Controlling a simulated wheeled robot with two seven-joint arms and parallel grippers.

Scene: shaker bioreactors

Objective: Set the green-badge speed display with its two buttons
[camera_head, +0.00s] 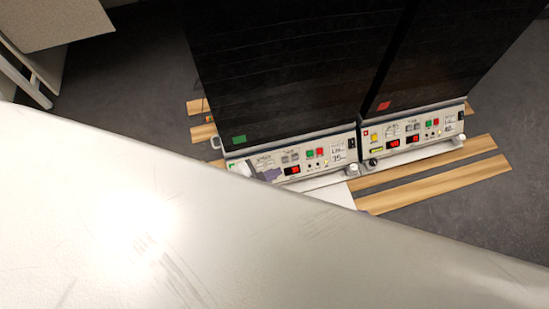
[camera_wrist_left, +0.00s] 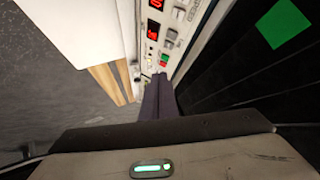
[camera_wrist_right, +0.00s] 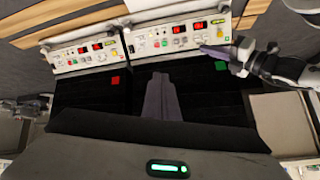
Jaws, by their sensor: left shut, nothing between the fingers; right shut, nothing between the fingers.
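The green-badge shaker shows its green badge (camera_head: 239,139) on the dark housing, above a pale control panel (camera_head: 336,141). One red-lit speed display (camera_head: 292,170) shows in the head view; two lit displays show in the left wrist view, one of them here (camera_wrist_left: 154,30). Two grey buttons (camera_head: 290,156) sit near a green and a red button (camera_head: 320,151). My left gripper (camera_head: 270,175) is shut and empty in front of the panel's left part, hiding some of it; contact cannot be told. My right gripper (camera_wrist_right: 162,82) is shut and empty, over the dark housings.
A second shaker with a red badge (camera_head: 384,106) stands close on the right, with its own lit displays (camera_head: 393,144) and yellow button (camera_head: 374,137). Wooden slats (camera_head: 440,176) lie below on the dark floor. A beige table (camera_head: 55,22) is at the upper left.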

